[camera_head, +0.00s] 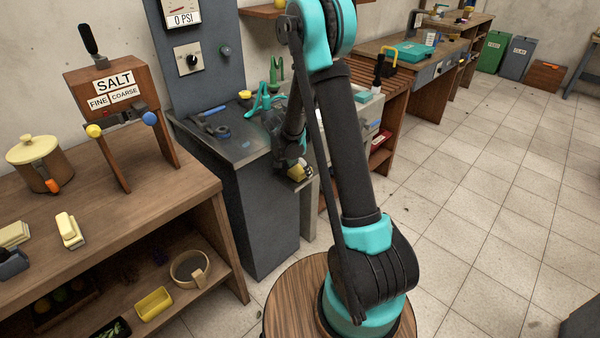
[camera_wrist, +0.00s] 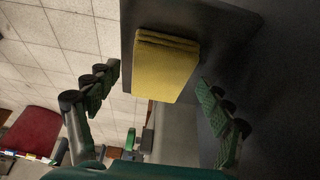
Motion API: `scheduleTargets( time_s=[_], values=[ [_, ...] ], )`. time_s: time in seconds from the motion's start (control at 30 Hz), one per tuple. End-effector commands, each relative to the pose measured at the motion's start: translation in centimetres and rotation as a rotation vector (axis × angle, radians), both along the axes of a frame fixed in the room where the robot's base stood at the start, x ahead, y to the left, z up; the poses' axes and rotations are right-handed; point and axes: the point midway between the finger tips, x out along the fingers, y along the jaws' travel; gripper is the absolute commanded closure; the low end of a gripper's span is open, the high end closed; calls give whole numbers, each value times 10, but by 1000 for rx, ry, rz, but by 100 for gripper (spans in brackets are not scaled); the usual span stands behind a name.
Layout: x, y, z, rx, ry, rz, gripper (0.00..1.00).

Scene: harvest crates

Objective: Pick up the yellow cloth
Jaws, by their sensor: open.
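The yellow cloth (camera_wrist: 166,62) is a folded block at the upper middle of the wrist view, against a dark grey surface. My gripper (camera_wrist: 158,79) is open, with one finger to the left of the cloth and one to the right. Gaps show between the cloth and both fingers in that view. In the head view the cloth (camera_head: 299,172) is a small yellow patch at the end of my gripper (camera_head: 288,166), by the right edge of the grey cabinet. My arm and gripper hide part of it there.
The grey cabinet (camera_head: 245,150) carries a blue tool (camera_head: 212,126) and teal items. A wooden bench (camera_head: 110,215) with a salt dispenser (camera_head: 112,88) stands at left. A yellow tray (camera_head: 154,303) lies on its lower shelf. Tiled floor (camera_head: 480,190) is open at right.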

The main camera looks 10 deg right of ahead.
Motion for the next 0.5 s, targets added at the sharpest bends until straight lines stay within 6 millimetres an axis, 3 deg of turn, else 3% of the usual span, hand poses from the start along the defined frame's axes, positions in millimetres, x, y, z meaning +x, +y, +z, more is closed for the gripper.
scheduleTargets(
  time_s=[0.17,0.5],
  values=[
    [-1,0,0,0,0,0,20],
    [-1,0,0,-1,1,0,61]
  ],
)
